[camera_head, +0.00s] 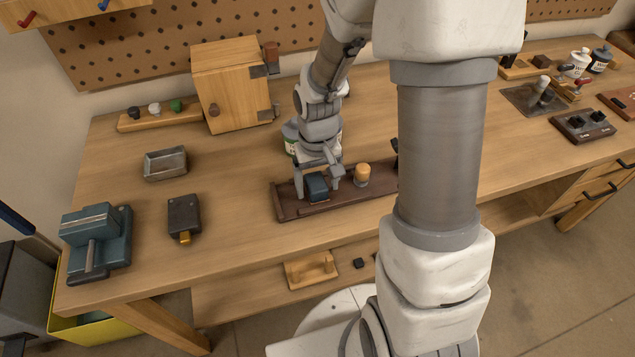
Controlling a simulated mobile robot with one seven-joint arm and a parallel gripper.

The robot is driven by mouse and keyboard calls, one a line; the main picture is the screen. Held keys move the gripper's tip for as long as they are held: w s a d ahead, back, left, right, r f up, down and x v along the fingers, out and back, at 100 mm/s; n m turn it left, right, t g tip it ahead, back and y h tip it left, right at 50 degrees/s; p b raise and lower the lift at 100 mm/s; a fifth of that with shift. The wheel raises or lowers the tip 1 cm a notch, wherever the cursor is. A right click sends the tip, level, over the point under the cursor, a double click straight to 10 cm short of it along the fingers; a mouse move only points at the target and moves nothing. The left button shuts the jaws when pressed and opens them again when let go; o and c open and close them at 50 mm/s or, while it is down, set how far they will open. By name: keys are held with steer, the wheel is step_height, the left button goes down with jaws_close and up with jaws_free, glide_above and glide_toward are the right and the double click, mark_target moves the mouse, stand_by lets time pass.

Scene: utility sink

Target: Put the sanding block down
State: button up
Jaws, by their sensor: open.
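The sanding block appears to be the small dark blue block (317,188) on the brown tray (290,207) near the middle of the workbench. My gripper (319,182) points down over the block, with one finger to its left and one to its right. The fingers are open. The block appears to rest on the tray between them, though I cannot tell whether either finger touches it. My arm hides the tray's right end.
A blue vise (95,240), a dark tool (184,216) and a metal tray (166,164) sit to the left. A wooden cabinet (232,88) stands behind, and a can (290,134) is partly hidden behind my gripper. Bare wood lies between the brown tray and the dark tool.

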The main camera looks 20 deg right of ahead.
step_height(320, 180, up, 12)
steer(key=p, duration=0.2)
step_height(320, 180, up, 6)
steer(key=t, duration=0.2)
glide_above(317, 185)
steer(key=s, duration=0.3)
steer(key=s+r+t, duration=0.3)
steer(key=s+r, duration=0.4)
steer(key=s, duration=0.2)
steer(key=shift+s+r+t, duration=0.3)
steer(key=shift+s+r, duration=0.1)
